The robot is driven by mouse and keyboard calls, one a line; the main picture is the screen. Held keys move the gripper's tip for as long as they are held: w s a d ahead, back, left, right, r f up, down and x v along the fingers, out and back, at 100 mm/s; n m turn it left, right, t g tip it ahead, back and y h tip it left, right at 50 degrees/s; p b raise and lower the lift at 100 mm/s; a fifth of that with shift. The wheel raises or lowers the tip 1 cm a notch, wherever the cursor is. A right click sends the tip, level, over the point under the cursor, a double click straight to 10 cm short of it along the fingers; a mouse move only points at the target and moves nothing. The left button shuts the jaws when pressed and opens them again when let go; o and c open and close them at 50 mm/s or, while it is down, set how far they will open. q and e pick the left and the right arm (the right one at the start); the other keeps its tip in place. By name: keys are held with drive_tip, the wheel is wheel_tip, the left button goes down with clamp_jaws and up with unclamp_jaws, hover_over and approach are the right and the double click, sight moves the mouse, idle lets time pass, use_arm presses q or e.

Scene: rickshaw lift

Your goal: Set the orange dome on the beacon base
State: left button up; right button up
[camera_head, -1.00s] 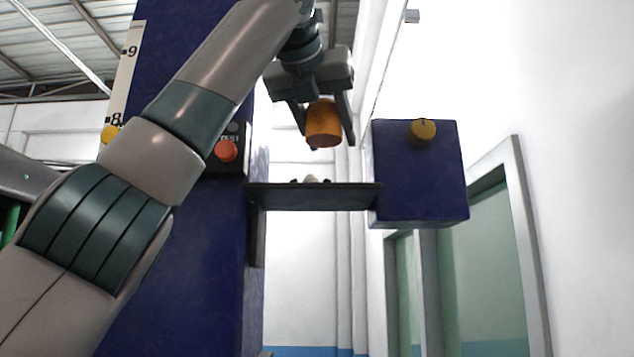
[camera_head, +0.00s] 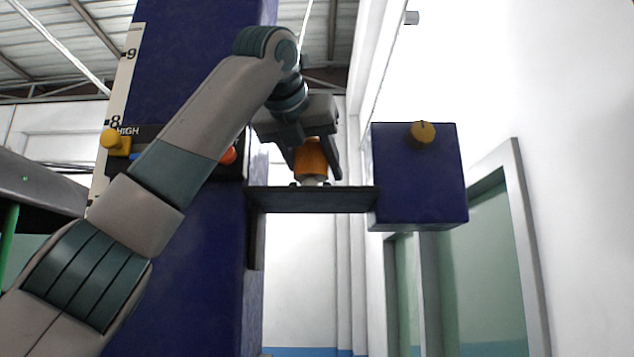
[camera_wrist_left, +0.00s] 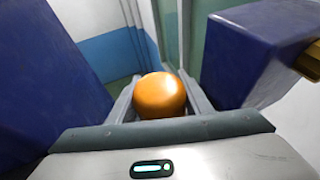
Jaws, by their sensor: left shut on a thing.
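The orange dome (camera_head: 311,157) is between the fingers of my left gripper (camera_head: 314,160), which is shut on it. The dome also shows in the left wrist view (camera_wrist_left: 160,95), seen from above between the two fingers. The pale beacon base (camera_head: 313,181) shows just under the dome, on the dark shelf (camera_head: 312,200). The dome is at the top of the base; I cannot tell whether it is fully seated. Most of the base is hidden by the dome and the shelf edge. My right gripper is not in view.
A tall blue column (camera_head: 190,270) stands left of the shelf, with a yellow knob (camera_head: 112,141) and a partly covered red-orange button (camera_head: 229,156). A blue box (camera_head: 418,180) with a yellow knob (camera_head: 422,132) stands at the shelf's right end. Open space lies below the shelf.

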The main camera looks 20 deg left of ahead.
use_arm(q)
drive_tip(key=shift+w+a+f, duration=0.1)
drive_tip(key=shift+f, duration=1.15)
drive_tip(key=shift+f, duration=0.25)
drive_tip(key=o, duration=1.1)
